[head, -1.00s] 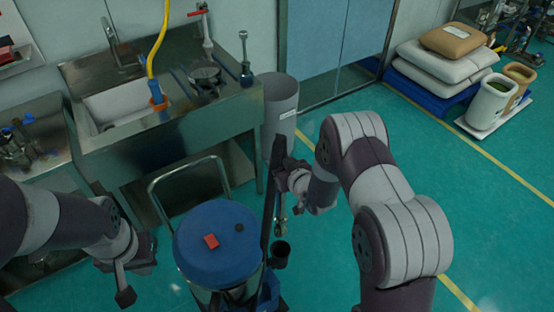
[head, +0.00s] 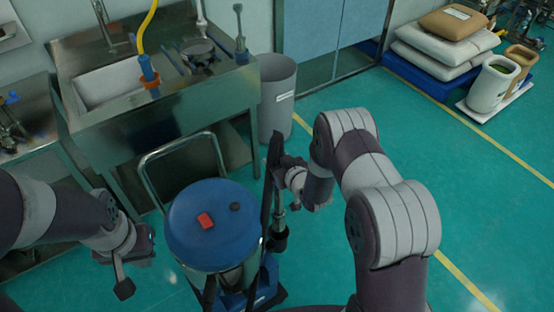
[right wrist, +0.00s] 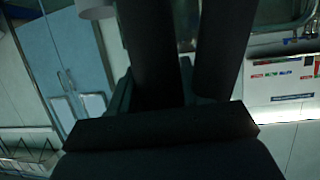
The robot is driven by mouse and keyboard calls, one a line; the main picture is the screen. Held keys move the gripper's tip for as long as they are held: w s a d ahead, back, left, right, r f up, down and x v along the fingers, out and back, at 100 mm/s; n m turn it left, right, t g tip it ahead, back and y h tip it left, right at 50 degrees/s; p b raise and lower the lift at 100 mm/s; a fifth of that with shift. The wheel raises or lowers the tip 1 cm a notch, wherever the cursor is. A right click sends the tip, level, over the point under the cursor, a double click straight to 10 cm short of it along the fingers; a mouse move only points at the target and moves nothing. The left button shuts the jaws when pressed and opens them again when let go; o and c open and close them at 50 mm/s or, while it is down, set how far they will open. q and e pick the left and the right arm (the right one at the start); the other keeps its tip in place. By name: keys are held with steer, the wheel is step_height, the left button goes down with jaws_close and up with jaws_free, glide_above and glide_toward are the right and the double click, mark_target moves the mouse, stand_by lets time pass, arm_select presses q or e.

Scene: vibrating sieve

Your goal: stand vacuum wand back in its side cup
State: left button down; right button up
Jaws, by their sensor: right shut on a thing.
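The vacuum wand shows in the head view as a dark upper part (head: 275,150) and a thin metallic lower tube (head: 280,217). It stands nearly upright beside the vacuum drum. My right gripper (head: 281,172) is shut on the wand at its upper part; my arm and gripper hide some of it. The dark side cup (head: 278,243) is low on the drum's right side. The tube's lower end meets the cup's mouth in the picture; I cannot tell how deep it sits. My left gripper (head: 124,273) hangs left of the drum, away from the wand; its opening is unclear.
The vacuum drum has a blue lid (head: 215,245) with a red piece on top, and a metal push handle (head: 180,143) behind. A steel sink (head: 190,95) and a grey bin (head: 277,105) stand behind. Stacked sacks are far right. The green floor to the right is open.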

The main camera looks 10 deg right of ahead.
steer(key=shift+s+r, duration=0.1)
steer(key=shift+r, duration=0.05)
stand_by(0.3)
steer(key=shift+f+b, duration=0.25)
steer(key=shift+b, duration=0.05)
steer(key=shift+f+b, duration=0.4)
steer(key=shift+f, duration=0.05)
steer(key=shift+f+b, duration=0.7)
steer(key=shift+f, duration=0.1)
steer(key=shift+f+b, duration=1.85)
steer(key=shift+f, duration=0.2)
